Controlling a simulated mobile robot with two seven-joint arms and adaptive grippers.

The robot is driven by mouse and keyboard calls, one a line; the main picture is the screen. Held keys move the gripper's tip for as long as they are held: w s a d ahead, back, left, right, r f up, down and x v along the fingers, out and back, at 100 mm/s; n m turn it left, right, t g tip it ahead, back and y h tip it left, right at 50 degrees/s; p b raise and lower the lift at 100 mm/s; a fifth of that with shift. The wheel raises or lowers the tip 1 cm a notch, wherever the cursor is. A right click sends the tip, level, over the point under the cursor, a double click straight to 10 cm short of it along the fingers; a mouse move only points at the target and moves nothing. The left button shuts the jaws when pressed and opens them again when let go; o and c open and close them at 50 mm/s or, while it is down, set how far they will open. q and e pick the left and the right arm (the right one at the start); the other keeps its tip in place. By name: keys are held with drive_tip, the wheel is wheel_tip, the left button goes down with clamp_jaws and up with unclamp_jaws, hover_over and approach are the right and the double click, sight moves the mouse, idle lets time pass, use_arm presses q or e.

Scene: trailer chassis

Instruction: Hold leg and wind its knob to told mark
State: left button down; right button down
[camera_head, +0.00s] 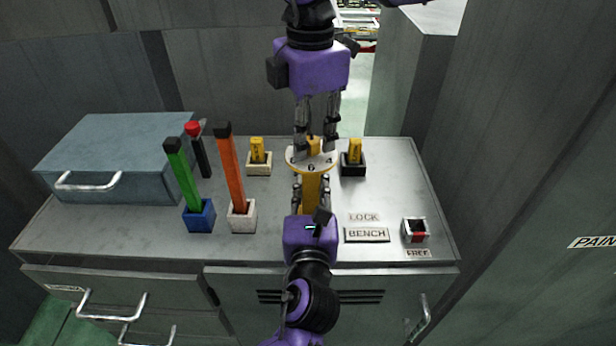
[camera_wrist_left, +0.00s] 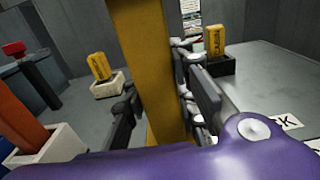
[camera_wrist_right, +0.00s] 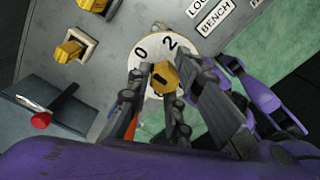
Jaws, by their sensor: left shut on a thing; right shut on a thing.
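The yellow leg (camera_head: 313,190) stands upright on the grey bench, with a pale round dial (camera_head: 296,160) at its top and a yellow knob (camera_head: 314,146) above the dial. The numbers 6 and 4 show in the head view; 0 and 2 show on the dial in the right wrist view (camera_wrist_right: 143,54). My left gripper (camera_head: 311,184) is shut around the leg (camera_wrist_left: 150,70) below the dial. My right gripper (camera_head: 316,146) reaches down from above and is shut on the knob (camera_wrist_right: 163,78). Its fingers partly hide the dial and any mark at the knob.
Yellow pieces stand in a beige block (camera_head: 259,167) and a black block (camera_head: 353,169) behind. Green (camera_head: 182,175) and orange (camera_head: 231,170) bars and a blue-grey box (camera_head: 120,150) stand left. A BENCH plate (camera_head: 367,235) and red-marked switch (camera_head: 415,231) sit front right. The bench's right is mostly clear.

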drive_tip(key=m, duration=0.6)
drive_tip(key=shift+s+d, duration=0.15)
drive_tip(key=shift+s, duration=0.1)
drive_tip(key=shift+f+m, duration=0.1)
drive_tip(key=shift+m, duration=0.9)
